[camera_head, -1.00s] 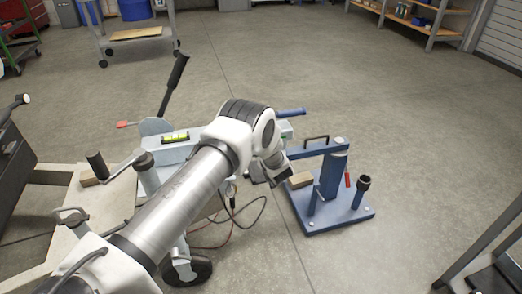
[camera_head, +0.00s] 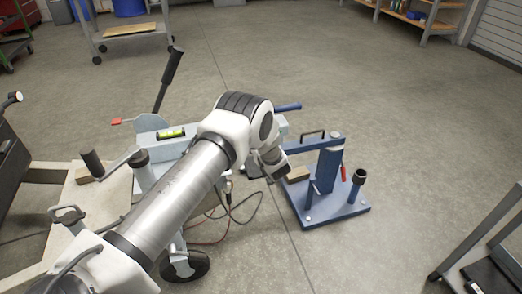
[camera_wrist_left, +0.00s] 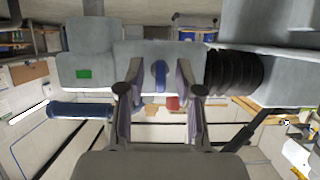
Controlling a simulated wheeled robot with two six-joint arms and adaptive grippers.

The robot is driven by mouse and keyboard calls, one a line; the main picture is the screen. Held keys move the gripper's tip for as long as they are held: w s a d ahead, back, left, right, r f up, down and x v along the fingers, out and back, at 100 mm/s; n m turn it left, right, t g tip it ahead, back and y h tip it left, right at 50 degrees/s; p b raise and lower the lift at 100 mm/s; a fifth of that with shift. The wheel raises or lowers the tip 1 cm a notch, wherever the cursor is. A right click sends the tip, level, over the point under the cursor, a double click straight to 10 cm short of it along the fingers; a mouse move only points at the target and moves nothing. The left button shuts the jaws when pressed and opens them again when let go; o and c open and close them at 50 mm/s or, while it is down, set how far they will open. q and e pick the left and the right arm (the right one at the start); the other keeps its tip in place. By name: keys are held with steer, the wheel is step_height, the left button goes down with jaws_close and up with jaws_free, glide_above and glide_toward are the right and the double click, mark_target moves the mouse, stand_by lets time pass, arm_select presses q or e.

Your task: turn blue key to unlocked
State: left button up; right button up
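The blue key (camera_wrist_left: 159,75) shows in the left wrist view as a blue rounded piece on the face of a grey housing. It looks upright in that picture; I cannot tell which lock position this is. My left gripper (camera_wrist_left: 159,88) is open, its two fingers on either side of the key in the picture. I cannot tell whether they touch it. In the head view my left arm reaches over the grey trailer frame (camera_head: 150,123), and the arm hides the key and fingertips. My right gripper is not in view.
A blue stand (camera_head: 330,210) with posts stands on the floor to the right. A spirit level (camera_head: 171,133) lies on the frame. A blue handle (camera_head: 288,107) sticks out beyond my wrist.

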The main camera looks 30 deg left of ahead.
arm_select(q)
steer(key=v, duration=1.1)
steer(key=s+d+f+m+g+h, duration=0.2)
steer(key=s+f+m+g+h, duration=0.3)
steer(key=s+f, duration=1.1)
steer(key=s+d+m+g+h, duration=0.25)
steer(key=s+d, duration=0.25)
steer(key=s, duration=0.7)
steer(key=s+d+m+g+h, duration=0.1)
steer(key=s+d+m+h, duration=0.3)
steer(key=s, duration=0.8)
step_height(320, 180, up, 26)
steer(key=n+y+p, duration=0.1)
steer(key=n+p, duration=0.1)
steer(key=p, duration=2.3)
steer(key=shift+w+d+p, duration=0.15)
steer(key=shift+d+p, duration=0.15)
steer(key=shift+d, duration=0.15)
